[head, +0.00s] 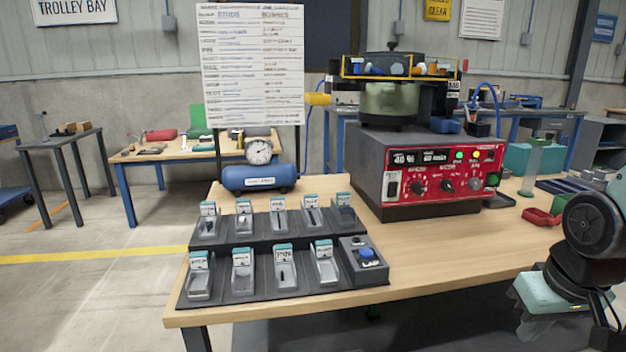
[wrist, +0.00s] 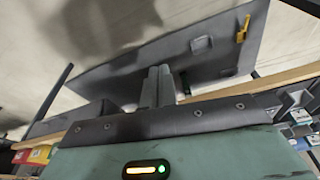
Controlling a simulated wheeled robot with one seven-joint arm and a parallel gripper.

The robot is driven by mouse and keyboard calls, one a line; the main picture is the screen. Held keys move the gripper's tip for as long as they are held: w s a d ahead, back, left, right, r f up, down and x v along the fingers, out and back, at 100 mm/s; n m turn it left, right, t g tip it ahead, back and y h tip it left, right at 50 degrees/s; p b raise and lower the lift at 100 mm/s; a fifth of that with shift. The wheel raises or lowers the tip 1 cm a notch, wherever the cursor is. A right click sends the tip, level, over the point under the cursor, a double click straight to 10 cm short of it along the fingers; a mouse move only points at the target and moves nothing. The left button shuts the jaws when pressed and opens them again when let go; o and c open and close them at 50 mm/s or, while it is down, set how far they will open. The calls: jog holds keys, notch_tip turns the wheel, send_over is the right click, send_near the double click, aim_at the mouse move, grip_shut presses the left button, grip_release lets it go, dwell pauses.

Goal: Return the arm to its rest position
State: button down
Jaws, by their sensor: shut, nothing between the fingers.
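My arm shows at the right edge of the head view, folded low beside the table's front right edge. Its dark round joint and pale teal wrist housing are in view there; the fingertips are not clear in that view. In the wrist view my gripper (wrist: 158,85) has its two grey fingers together, with nothing held between them. The fingers point toward a dark grey panel (wrist: 215,50) and are apart from any part that I can make out.
The wooden table (head: 430,272) carries a black stepped rack (head: 240,300) of small bins, a red control box (head: 445,178) with a bowl feeder (head: 390,102) on top, a blue air tank (head: 260,177) and a red tray (head: 541,217). Floor at left is open.

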jog(key=s+a+r+n+g, duration=0.1)
jog(key=s+a+n, duration=0.3)
jog(key=s+a, duration=0.4)
jog(key=s+a+r+n+g, duration=0.15)
jog(key=s+a+n, duration=0.35)
jog(key=a, duration=0.6)
notch_tip(320, 180, up, 16)
jog(key=m+p, duration=0.1)
jog(key=p, duration=1.6)
jog(key=shift+d+r+y, duration=0.25)
jog(key=shift+d+y, duration=0.05)
jog(key=shift+d, duration=0.05)
